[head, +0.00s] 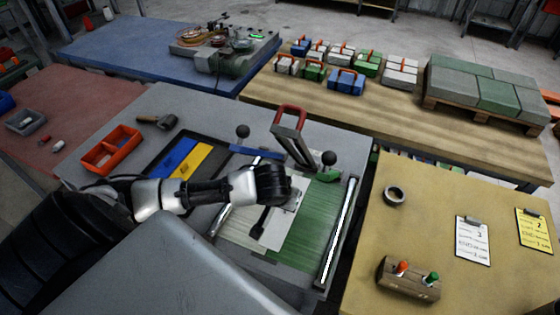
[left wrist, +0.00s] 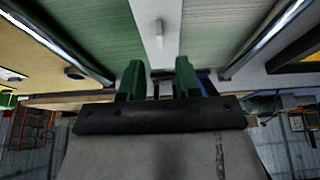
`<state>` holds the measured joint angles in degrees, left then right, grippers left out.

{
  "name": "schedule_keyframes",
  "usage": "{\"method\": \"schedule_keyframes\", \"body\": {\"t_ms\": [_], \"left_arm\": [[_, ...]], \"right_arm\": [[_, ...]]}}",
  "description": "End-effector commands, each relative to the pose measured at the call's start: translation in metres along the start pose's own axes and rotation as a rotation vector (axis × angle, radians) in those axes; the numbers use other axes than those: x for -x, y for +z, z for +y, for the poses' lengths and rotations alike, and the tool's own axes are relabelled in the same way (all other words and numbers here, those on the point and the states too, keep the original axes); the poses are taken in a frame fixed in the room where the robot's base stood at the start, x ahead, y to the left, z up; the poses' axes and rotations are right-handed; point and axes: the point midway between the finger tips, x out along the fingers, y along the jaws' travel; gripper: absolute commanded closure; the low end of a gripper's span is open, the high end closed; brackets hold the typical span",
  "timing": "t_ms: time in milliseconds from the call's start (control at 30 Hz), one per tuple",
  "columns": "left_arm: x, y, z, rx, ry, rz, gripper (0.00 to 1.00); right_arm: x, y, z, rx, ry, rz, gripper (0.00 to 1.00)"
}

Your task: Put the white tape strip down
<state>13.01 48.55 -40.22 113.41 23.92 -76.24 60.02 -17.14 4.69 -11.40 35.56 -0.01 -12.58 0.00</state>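The white tape strip (head: 273,238) lies flat over the green striped sack panel (head: 313,225) on the grey work table. In the left wrist view the strip (left wrist: 172,12) runs along the panel toward my fingers, with a small white knob or tab (left wrist: 158,38) standing on it. My left gripper (head: 280,192) is above the far part of the strip and hides some of it. In the left wrist view its two green fingers (left wrist: 158,80) are apart with a gap between them, and I see nothing clamped there. My right gripper is not in view.
A clamp frame with a red handle (head: 291,113) and black ball knobs stands behind the strip. Metal rails (head: 338,232) flank the panel. Blue and yellow sheets (head: 191,160), an orange bin (head: 108,149) and a tape roll (head: 394,196) lie around.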

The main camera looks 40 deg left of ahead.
Motion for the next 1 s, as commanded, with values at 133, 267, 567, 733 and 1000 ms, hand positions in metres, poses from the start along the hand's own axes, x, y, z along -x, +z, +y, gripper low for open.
{"method": "schedule_keyframes", "body": {"t_ms": [133,267,567,733,1000], "left_arm": [[0.029,0.0,0.0,-0.002,0.002,0.002,0.67],[0.046,0.0,0.0,0.0,0.001,-0.001,0.67],[0.055,0.0,0.0,0.001,-0.001,-0.001,0.67],[0.055,0.0,0.0,0.001,0.0,-0.001,0.67],[0.055,0.0,0.0,0.001,0.0,-0.001,0.67]], "right_arm": [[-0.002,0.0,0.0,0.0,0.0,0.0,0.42],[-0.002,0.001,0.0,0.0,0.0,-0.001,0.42],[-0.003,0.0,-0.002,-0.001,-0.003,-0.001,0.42],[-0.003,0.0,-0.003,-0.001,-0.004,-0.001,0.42],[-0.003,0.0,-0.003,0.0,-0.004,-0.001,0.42]]}}
